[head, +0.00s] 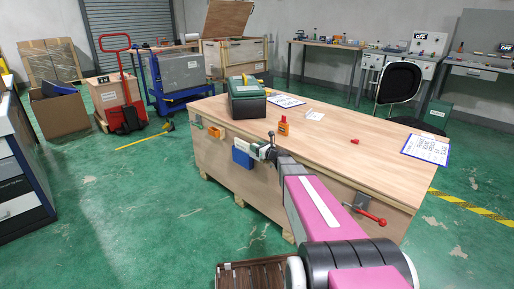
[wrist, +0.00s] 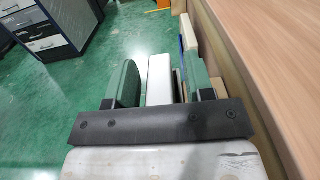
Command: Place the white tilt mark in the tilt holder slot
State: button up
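A white flat-topped block (wrist: 159,78), which looks like the white tilt mark, shows between the green fingers of my gripper (wrist: 163,85) in the wrist view. Narrow gaps show on both sides of it, so the fingers look open around it and not pressed on it. Its lower end is hidden by the gripper's dark bar. In the head view my gripper (head: 263,150) is at the near side of the wooden crate table, beside a blue bin (head: 242,157) fixed to that side. I cannot tell which part is the tilt holder slot.
The wooden table (head: 335,140) carries a green case (head: 247,103), an orange bottle-like item (head: 283,126), a small red part (head: 355,141) and clipboards (head: 427,149). An orange holder (head: 216,132) and a red-handled clamp (head: 370,215) are on its near side.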

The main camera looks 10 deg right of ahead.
jog(key=shift+r, duration=0.15)
jog(key=shift+s+d, duration=0.15)
jog(key=shift+s, duration=0.1)
jog(key=v, duration=1.1)
jog(key=s+a+f+n+g+h, duration=0.1)
jog(key=s+a+f+n+g, duration=0.2)
jog(key=s+a+n+g, duration=0.35)
jog(key=s+a+f+n+g, duration=0.3)
jog(key=s+a+n, duration=0.1)
jog(key=s+n, duration=0.4)
jog(key=s+d+f+n+g+h, duration=0.1)
jog(key=s+d+n+g+h, duration=0.1)
jog(key=s+n+h, duration=0.2)
jog(key=s+d+f+n+g+h, duration=0.1)
jog(key=s+f+n+g+h, duration=0.1)
jog(key=s+n+h, duration=0.3)
jog(key=shift+s+d+n+g+h, duration=0.35)
jog(key=shift+s+n+g, duration=0.2)
jog(key=shift+s+n, duration=1.9)
jog(key=shift+w, duration=0.25)
